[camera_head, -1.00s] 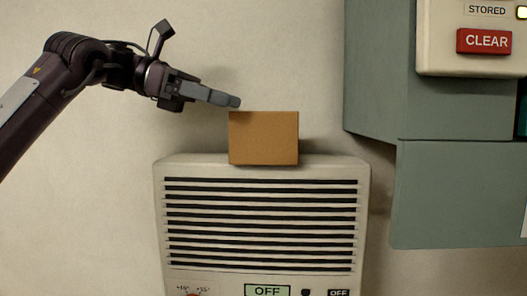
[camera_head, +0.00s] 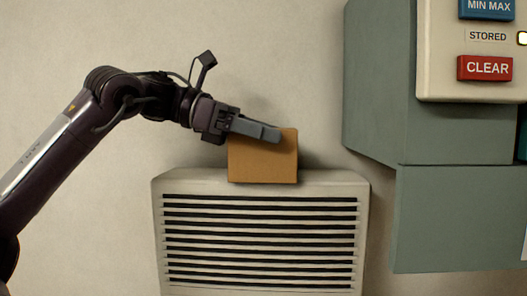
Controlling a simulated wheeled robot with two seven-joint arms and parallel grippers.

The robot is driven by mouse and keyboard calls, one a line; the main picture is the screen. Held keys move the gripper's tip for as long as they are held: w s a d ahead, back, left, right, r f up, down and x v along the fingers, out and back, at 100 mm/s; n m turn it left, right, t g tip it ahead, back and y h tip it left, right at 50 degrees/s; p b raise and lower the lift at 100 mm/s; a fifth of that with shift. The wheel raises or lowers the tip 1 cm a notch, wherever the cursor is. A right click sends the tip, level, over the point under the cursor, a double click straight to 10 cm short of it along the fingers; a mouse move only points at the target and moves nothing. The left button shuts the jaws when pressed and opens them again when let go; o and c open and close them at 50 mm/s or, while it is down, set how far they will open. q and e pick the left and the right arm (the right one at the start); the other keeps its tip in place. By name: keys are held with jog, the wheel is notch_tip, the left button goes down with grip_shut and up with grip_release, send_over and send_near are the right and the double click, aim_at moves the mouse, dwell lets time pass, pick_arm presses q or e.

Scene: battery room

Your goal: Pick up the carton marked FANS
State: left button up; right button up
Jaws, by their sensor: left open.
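A plain brown carton (camera_head: 263,164) stands upright on top of the beige louvred wall unit. No FANS marking shows on the face toward me. My left gripper (camera_head: 268,134) comes in from the left at the height of the carton's top. One grey finger lies across the carton's upper front in the picture; the other finger is hidden, so I cannot tell whether it is behind the box. The left gripper is open, and whether it touches the carton cannot be told. My right gripper is not in view.
The louvred unit (camera_head: 170,187) stands against a plain wall. To the right are a grey-green cabinet (camera_head: 440,220) and a cream panel with a red CLEAR button (camera_head: 485,68) and a blue MIN MAX button (camera_head: 487,8). The wall above the carton is clear.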

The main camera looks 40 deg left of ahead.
pick_arm(q)
jog(key=c, duration=1.3)
